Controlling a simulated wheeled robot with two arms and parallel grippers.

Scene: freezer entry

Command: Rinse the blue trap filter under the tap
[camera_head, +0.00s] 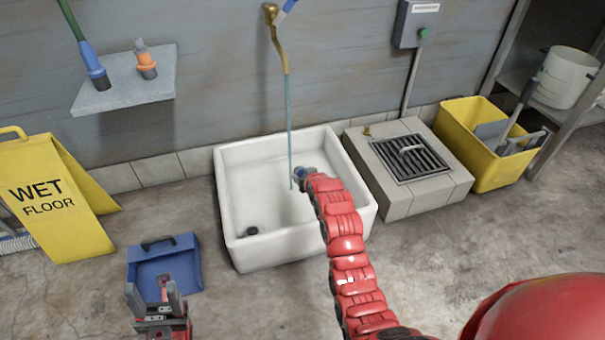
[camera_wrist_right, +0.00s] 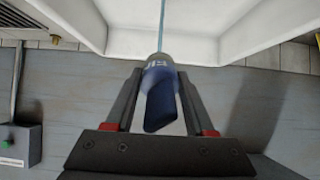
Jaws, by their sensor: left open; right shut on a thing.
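The brass tap (camera_head: 276,38) with a blue lever is on the wall, and a thin water stream (camera_head: 289,120) falls from it into the white sink (camera_head: 230,190). My right gripper (camera_head: 306,178) is over the sink and shut on the blue trap filter (camera_head: 299,172). In the right wrist view the dark blue filter (camera_wrist_right: 161,105) sits between both fingers (camera_wrist_right: 160,85), and the stream (camera_wrist_right: 162,25) meets its far end. The filter is small and partly hidden in the head view. My left gripper (camera_head: 158,299) is open and empty, in front of the blue dustpan.
A blue dustpan (camera_head: 163,268) lies left of the sink, near a yellow wet-floor sign (camera_head: 50,200). A floor drain grate (camera_head: 412,158) and yellow tool bin (camera_head: 485,165) are to the right. A wall shelf (camera_head: 125,90) holds blue and orange items.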

